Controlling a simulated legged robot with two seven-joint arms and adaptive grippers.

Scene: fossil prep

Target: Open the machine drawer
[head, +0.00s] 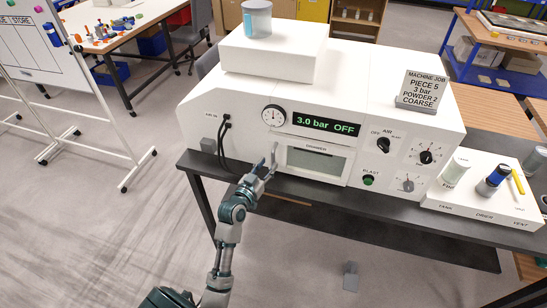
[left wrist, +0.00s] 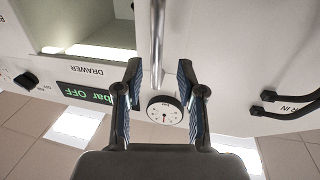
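The white machine (head: 395,85) stands on a dark bench. Its drawer front (head: 315,164), a pale framed panel labelled DRAWER, is low in the middle and looks closed. An upright metal bar handle (head: 275,155) is at the panel's left side; it also shows in the left wrist view (left wrist: 157,40). My left gripper (head: 265,168) is at this handle. In the left wrist view my left gripper (left wrist: 158,64) is open, one finger on each side of the bar, with gaps visible on both sides. My right gripper is not in view.
A gauge (head: 273,115) and a display (head: 327,124) reading "3.0 bar OFF" are above the drawer. Black hoses (head: 224,135) are to the left; knobs (head: 384,145) and a green button (head: 368,180) are to the right. The dark bench (head: 400,218) has a narrow front edge.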

